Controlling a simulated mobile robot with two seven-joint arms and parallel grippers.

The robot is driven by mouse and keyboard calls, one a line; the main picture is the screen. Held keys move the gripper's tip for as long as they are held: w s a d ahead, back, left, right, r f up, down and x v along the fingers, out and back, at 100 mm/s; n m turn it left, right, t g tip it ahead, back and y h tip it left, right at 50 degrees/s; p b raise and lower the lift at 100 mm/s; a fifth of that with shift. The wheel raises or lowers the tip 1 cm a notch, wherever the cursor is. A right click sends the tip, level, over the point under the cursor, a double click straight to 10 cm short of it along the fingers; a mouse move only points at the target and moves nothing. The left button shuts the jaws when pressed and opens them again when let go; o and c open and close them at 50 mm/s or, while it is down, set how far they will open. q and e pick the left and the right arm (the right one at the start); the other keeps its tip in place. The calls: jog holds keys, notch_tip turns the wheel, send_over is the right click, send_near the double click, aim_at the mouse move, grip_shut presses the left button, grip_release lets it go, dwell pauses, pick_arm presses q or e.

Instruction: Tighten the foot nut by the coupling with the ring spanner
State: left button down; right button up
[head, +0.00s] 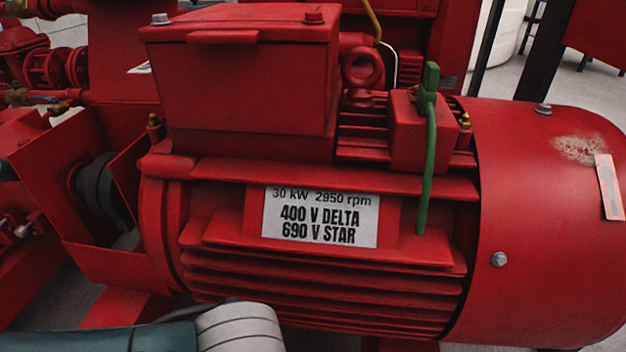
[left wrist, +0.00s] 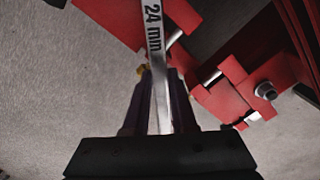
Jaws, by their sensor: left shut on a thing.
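The spanner (left wrist: 154,32), a flat silver bar marked "24 mm", runs up the middle of the left wrist view. Its far end is out of the frame, so its ring is not visible. My left gripper (left wrist: 160,88) is shut on the spanner's shank, with a dark finger on each side. A grey nut or bolt end (left wrist: 266,91) shows on a red bracket-like part to the right of the spanner, apart from it. I cannot tell whether it is the foot nut. In the head view a dark coupling (head: 97,188) sits between red guard plates. My right gripper is in neither view.
The red motor (head: 330,285) with its voltage label (head: 320,216) fills the head view. A green cable (head: 428,165) hangs over its side. Red steelwork (left wrist: 225,95) lies close to the spanner's right. Bare grey floor (left wrist: 60,90) shows at left.

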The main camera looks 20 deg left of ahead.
pick_arm(q)
jog(key=shift+f+b, duration=0.85)
jog(key=shift+f, duration=0.3)
jog(key=shift+s+r, duration=0.1)
jog(key=s+a+m+p, duration=0.4)
jog(key=s+a+m, duration=0.2)
jog(key=a+m, duration=0.5)
jog(key=shift+s+a+m+p, duration=0.25)
jog(key=shift+a+m+p, duration=0.1)
jog(key=shift+m, duration=0.35)
dwell(0.5)
jog(key=shift+d+n, duration=0.3)
jog(key=shift+d, duration=0.05)
dwell(0.9)
